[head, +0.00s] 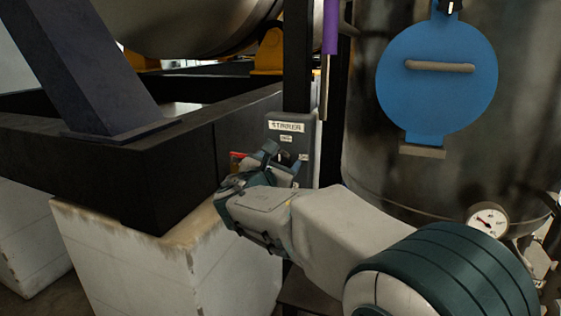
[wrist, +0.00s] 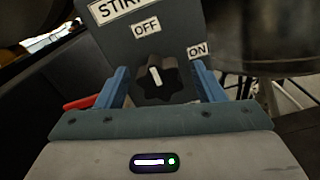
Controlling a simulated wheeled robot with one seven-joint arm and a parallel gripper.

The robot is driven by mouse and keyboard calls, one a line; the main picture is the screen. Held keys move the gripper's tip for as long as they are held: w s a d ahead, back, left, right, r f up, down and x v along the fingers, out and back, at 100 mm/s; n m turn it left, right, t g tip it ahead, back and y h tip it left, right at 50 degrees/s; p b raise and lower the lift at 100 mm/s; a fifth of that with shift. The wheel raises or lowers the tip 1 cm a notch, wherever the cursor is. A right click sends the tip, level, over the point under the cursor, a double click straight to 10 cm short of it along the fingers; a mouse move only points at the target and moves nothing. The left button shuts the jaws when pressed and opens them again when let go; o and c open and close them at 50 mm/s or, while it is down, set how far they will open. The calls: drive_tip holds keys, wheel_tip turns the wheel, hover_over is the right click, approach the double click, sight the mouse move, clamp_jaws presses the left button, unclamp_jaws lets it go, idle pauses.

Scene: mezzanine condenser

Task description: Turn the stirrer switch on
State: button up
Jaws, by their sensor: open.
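The stirrer switch is a black lobed knob (wrist: 157,82) on a grey box (wrist: 178,20), between my fingers in the wrist view. Its white mark points up towards the OFF label (wrist: 146,27); the ON label (wrist: 197,49) is to the upper right. The box also shows in the head view under a STIRRER label (head: 286,127); there my gripper mostly hides the knob. My gripper (head: 284,158) is open in front of the box. In the wrist view its blue fingers (wrist: 160,70) stand left and right of the knob; whether they touch it, I cannot tell.
A red-handled part (wrist: 80,103) is just left of my gripper. A large metal tank (head: 400,170) with a blue round plate (head: 436,75) and a gauge (head: 487,220) stands at right. A black frame (head: 140,170) on a white block (head: 190,265) is at left.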

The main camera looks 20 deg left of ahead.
drive_tip(key=c, duration=1)
drive_tip(key=shift+o, duration=0.2)
drive_tip(key=shift+f+b, duration=0.15)
drive_tip(key=shift+b, duration=0.35)
drive_tip(key=m+b, duration=0.3)
drive_tip(key=b, duration=0.1)
drive_tip(key=shift+f, duration=0.15)
drive_tip(key=m+b, duration=0.5)
drive_tip(key=b, duration=0.1)
drive_tip(key=shift+a+b, duration=0.1)
drive_tip(key=shift+b, duration=0.2)
drive_tip(key=m+b, duration=0.5)
drive_tip(key=shift+m, duration=0.4)
drive_tip(key=shift+r+m+b, duration=0.15)
drive_tip(key=shift+m+b, duration=0.6)
drive_tip(key=shift+m, duration=0.25)
drive_tip(key=shift+r+m+b, duration=0.15)
drive_tip(key=shift+m+b, duration=0.6)
drive_tip(key=shift+m, duration=0.25)
